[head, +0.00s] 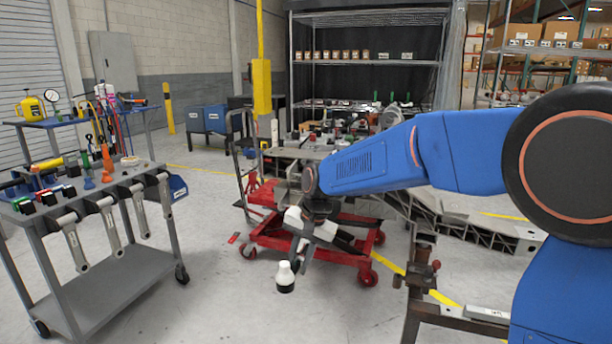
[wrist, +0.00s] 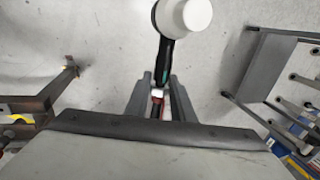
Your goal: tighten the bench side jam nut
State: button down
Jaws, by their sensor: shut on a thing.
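My gripper (wrist: 158,84) is shut on the handle (wrist: 165,62) of a mallet with a black and white head (wrist: 184,14). In the wrist view the handle runs up from between the two grey fingers to the head. In the head view my gripper (head: 303,246) hangs low in front of a red cart, and the mallet head (head: 285,276) is below it, above the floor. A grey metal chassis frame (head: 453,224) stands behind and right of my arm. I cannot make out the jam nut in either view.
A grey tool cart (head: 125,278) at left carries hand tools, and several wrenches (head: 110,228) hang from its edge. The red wheeled cart (head: 272,236) stands behind my gripper. A brown metal stand (head: 413,308) is at lower right.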

jog(key=shift+h, duration=0.4)
jog(key=shift+a+g+h, duration=0.1)
jog(key=shift+g+h, duration=0.2)
jog(key=shift+h, duration=0.7)
jog(key=shift+f+g+h, duration=0.1)
jog(key=shift+g+h, duration=0.3)
jog(key=shift+h, duration=0.2)
jog(key=shift+d+h, duration=0.2)
jog(key=shift+h, duration=0.3)
